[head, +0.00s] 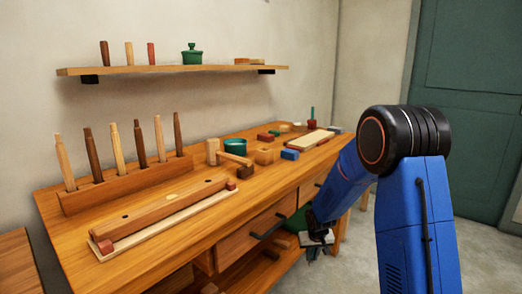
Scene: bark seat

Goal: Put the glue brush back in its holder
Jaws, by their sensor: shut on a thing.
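My gripper (317,238) is the dark, small end of my blue arm, low in front of the workbench, below the height of its top. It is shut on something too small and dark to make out. I cannot pick out the glue brush for certain. A dark red block with an upright green stick (312,114) stands at the far right of the bench; I cannot tell whether it is the holder.
The wooden workbench (85,219) holds a rack (130,184) of several upright tools, a long wooden bar (160,212), a mallet (212,151) and several small blocks. A wall shelf (170,70) hangs above. A drawer handle (267,227) juts out at the front. Open floor lies to the right.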

